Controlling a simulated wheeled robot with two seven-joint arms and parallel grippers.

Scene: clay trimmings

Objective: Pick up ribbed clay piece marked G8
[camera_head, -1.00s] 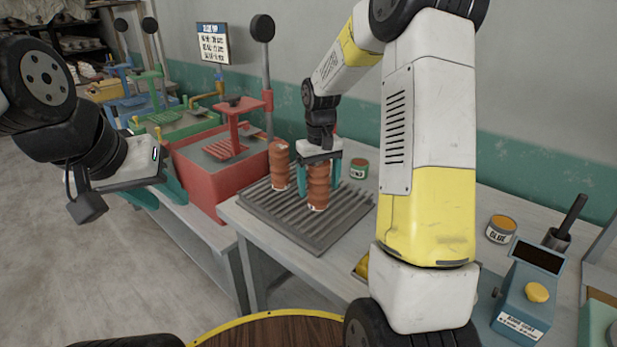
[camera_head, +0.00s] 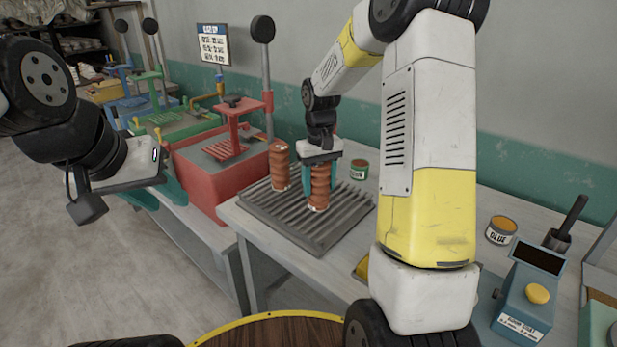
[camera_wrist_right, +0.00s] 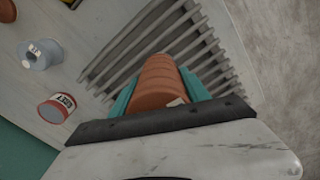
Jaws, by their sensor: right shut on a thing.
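A ribbed orange-brown clay piece (camera_head: 320,188) stands upright on the grey slatted rack (camera_head: 273,222), and my right gripper (camera_head: 320,178) is shut on its upper part from above. In the right wrist view the clay piece (camera_wrist_right: 158,84) sits between the two teal fingers (camera_wrist_right: 160,92); a pale tag shows on it, but its marking is too small to read. A second ribbed clay piece (camera_head: 279,165) stands upright on the rack just to the left. My left gripper (camera_head: 165,190) is at the left, away from the rack, its fingers partly hidden.
A red press (camera_head: 215,170) stands left of the rack, with green and blue ones behind. A glue can (camera_head: 501,230) and a blue device (camera_head: 530,298) are at the right.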

